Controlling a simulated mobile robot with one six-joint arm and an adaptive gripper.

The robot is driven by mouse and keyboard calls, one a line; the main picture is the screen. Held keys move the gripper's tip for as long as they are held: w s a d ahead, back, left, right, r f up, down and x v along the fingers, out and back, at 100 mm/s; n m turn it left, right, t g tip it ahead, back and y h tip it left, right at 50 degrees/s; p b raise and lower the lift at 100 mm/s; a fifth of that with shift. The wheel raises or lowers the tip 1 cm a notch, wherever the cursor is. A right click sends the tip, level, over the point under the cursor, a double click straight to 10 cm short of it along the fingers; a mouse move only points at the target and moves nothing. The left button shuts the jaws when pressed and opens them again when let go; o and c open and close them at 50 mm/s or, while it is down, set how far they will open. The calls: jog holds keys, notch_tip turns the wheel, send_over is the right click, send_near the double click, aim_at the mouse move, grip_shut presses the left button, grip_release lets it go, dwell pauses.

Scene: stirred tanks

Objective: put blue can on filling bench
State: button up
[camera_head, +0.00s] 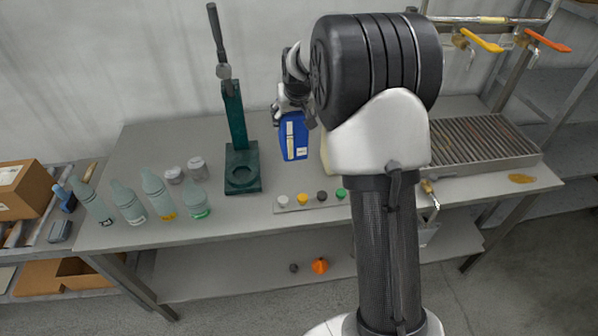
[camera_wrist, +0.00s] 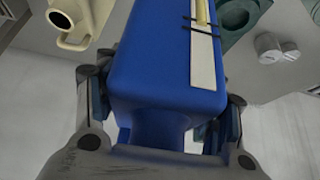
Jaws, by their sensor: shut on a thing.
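The blue can (camera_head: 293,138) is in my gripper (camera_head: 294,108), above the grey bench (camera_head: 236,216) and right of a green press stand. In the wrist view the blue can (camera_wrist: 165,70) fills the middle, with a pale label strip and dark bands on its face. My gripper (camera_wrist: 165,125) has a finger on each side of the can's narrower end and is shut on it. My arm hides part of the bench's right half. From the head view I cannot tell how high the can is above the bench top.
The green press stand (camera_head: 240,160) rises left of the can. Several grey-green bottles (camera_head: 155,195) and two small grey jars (camera_head: 197,168) stand further left. A strip of coloured caps (camera_head: 312,200) lies at the front. A grated tray (camera_head: 480,143) is on the right. The bench front between bottles and caps is clear.

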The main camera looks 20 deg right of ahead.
jog(key=w+d+r, duration=0.2)
jog(key=w+d, duration=0.1)
jog(key=d, duration=0.1)
notch_tip(320, 180, down, 20)
jog(key=b, duration=0.3)
jog(key=shift+d+r+m, duration=0.15)
jog(key=shift+r+m, duration=0.05)
jog(key=shift+m, duration=0.1)
jog(key=o, duration=1.8)
jog(key=shift+s+f, duration=0.1)
jog(key=shift+f, duration=0.1)
jog(key=shift+r, duration=0.1)
